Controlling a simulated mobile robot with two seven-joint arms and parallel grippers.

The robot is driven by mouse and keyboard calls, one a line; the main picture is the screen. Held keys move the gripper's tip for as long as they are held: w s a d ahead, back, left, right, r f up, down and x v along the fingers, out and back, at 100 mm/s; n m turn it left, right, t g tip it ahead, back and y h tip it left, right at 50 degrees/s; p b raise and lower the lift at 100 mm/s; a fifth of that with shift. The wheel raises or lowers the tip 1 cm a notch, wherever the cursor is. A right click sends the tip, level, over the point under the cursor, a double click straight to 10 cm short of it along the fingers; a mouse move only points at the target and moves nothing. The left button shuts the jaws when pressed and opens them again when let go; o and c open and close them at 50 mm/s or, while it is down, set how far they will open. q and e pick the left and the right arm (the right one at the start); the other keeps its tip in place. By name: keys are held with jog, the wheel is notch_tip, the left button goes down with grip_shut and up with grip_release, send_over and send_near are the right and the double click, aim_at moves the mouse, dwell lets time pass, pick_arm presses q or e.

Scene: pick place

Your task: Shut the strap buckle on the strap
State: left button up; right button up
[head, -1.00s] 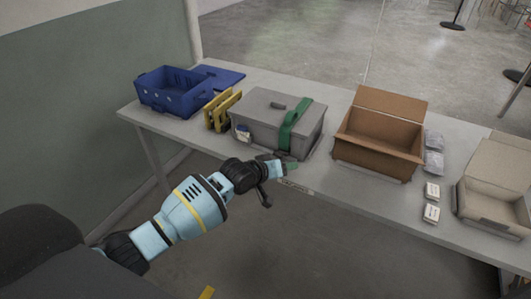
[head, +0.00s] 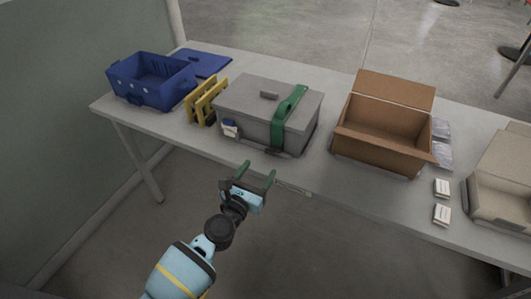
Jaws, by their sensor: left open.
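A green strap (head: 287,108) runs over the lid and down the front of a closed grey box (head: 245,108) on the table. A small dark piece, perhaps the strap buckle (head: 274,151), shows low on the front near the strap's lower end; I cannot tell whether it is shut. My left gripper (head: 256,173) is open and empty, with green fingers apart. It is in front of the table's front edge, short of the box and apart from the strap. My right gripper is not in view.
A blue crate (head: 150,83), a blue lid (head: 203,62) and yellow frames (head: 206,101) are left of the box. An open cardboard box (head: 385,138), small white boxes (head: 441,188) and a beige carton (head: 505,175) are to the right. Bare table (head: 340,190) lies along the front.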

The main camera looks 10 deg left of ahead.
aim_at(272, 152)
pick_arm(q)
jog(key=b+x, duration=0.1)
jog(key=x, duration=0.5)
jog(key=shift+w+f, duration=0.15)
jog(key=shift+w+d+b, duration=0.2)
jog(key=shift+w+b, duration=0.15)
jog(key=shift+w, duration=0.3)
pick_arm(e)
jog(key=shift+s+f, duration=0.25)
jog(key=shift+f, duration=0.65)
